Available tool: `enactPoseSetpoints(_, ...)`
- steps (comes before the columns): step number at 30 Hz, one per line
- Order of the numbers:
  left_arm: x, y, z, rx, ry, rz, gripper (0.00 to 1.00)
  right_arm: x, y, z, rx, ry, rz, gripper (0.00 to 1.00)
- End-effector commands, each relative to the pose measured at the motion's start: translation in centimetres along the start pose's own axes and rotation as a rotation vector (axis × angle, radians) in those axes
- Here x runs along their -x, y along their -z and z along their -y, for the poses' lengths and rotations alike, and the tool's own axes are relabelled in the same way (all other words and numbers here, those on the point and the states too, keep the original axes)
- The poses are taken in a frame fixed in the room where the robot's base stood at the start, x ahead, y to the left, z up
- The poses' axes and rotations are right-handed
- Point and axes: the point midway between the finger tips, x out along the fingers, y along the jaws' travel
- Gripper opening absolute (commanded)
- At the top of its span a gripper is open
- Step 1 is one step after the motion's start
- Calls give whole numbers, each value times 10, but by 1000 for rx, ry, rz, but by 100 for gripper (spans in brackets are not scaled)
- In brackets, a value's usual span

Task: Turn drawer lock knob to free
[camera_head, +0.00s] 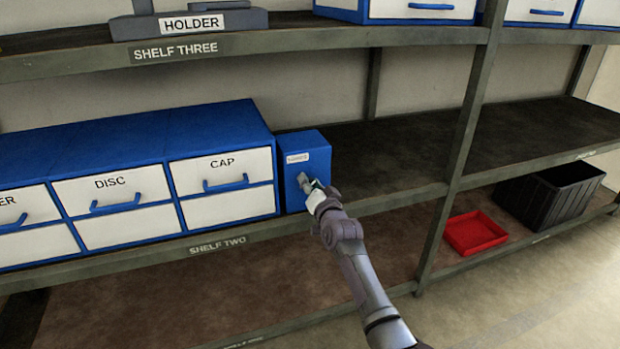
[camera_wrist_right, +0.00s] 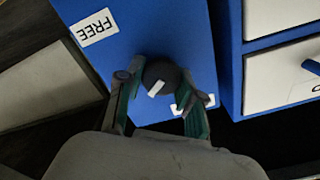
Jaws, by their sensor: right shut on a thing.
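The blue lock box (camera_head: 303,148) stands on shelf two, at the right end of a blue drawer cabinet. In the right wrist view, a dark round lock knob (camera_wrist_right: 161,76) with a white pointer mark sits on the box's face. The mark slants toward the lower left of that view. A label (camera_wrist_right: 92,27) reading FREE shows upside down at the upper left. A second label (camera_wrist_right: 181,106) is mostly hidden by a fingertip. My right gripper (camera_head: 308,184) is at the box front, its fingers shut on the knob from both sides. My left gripper is out of view.
The drawer cabinet (camera_head: 120,140) has drawers labelled DISC and CAP left of the box. Shelf two (camera_head: 400,160) is bare to the right. A shelf post (camera_head: 462,150) stands farther right. A red tray (camera_head: 475,233) and a black crate (camera_head: 552,195) sit below.

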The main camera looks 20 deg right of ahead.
Motion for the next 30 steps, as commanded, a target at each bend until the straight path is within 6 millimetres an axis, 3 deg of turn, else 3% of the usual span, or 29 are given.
enactPoseSetpoints(6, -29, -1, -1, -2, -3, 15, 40, 0, 0, 0, -206, -1, 0, 2)
enactPoseSetpoints(12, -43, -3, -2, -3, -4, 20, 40, 0, 0, -2, -375, -1, 0, 2)
enactPoseSetpoints(30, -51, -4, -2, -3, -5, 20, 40, 0, -1, -3, -627, 0, 0, 2)
